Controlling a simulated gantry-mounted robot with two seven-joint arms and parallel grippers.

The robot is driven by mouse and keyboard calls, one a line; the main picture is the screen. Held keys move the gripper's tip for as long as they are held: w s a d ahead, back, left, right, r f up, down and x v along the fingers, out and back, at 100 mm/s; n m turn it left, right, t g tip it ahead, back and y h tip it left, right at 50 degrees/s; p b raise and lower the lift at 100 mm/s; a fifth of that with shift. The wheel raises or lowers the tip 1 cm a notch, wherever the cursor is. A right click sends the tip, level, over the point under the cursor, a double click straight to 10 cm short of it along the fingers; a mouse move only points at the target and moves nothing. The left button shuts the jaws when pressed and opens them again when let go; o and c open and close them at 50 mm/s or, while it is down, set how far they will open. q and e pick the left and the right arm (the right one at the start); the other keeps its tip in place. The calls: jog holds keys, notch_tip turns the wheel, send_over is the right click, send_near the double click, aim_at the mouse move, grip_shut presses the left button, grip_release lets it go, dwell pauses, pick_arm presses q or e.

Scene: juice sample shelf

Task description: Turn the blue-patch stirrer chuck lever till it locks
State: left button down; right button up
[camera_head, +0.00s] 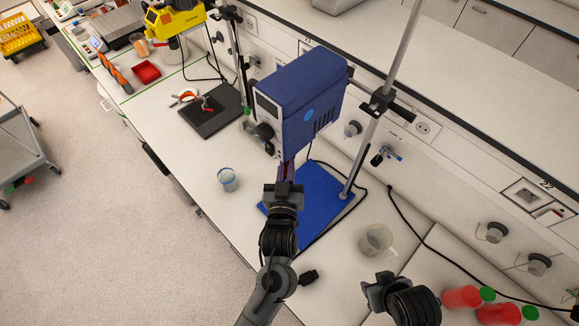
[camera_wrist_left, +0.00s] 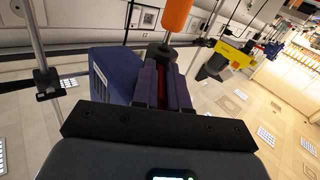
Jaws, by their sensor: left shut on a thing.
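The stirrer (camera_head: 302,100) is a blue box with a round light-blue patch (camera_head: 308,115), held on a metal stand above a blue base plate (camera_head: 322,186). My left gripper (camera_head: 286,170) reaches up under its front end. In the left wrist view, my left gripper (camera_wrist_left: 164,85) is shut on a narrow red piece, seemingly the chuck lever (camera_wrist_left: 160,82), mostly hidden between the fingers. A dark round part, apparently the chuck (camera_wrist_left: 159,52), is just beyond the fingertips, beside the blue housing (camera_wrist_left: 113,72). My right gripper (camera_head: 377,290) is low at right, away from the stirrer; its jaw opening is unclear.
A blue-tinted beaker (camera_head: 228,179) stands left of my left arm, and a clear beaker (camera_head: 376,240) stands right of the stand. A second, yellow stirrer (camera_head: 175,18) stands farther back. Red bottles with green caps (camera_head: 463,297) lie at lower right. A metal rod (camera_head: 404,50) rises beside the stirrer.

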pick_arm(q)
jog(key=c, duration=1.1)
grip_release()
jog(key=shift+c, duration=0.2)
jog(key=shift+s, duration=0.5)
jog(key=s+a+b, duration=0.1)
jog(key=s+b, duration=0.2)
jog(key=s, duration=0.6)
jog(key=shift+s, duration=0.35)
jog(key=shift+a, duration=0.1)
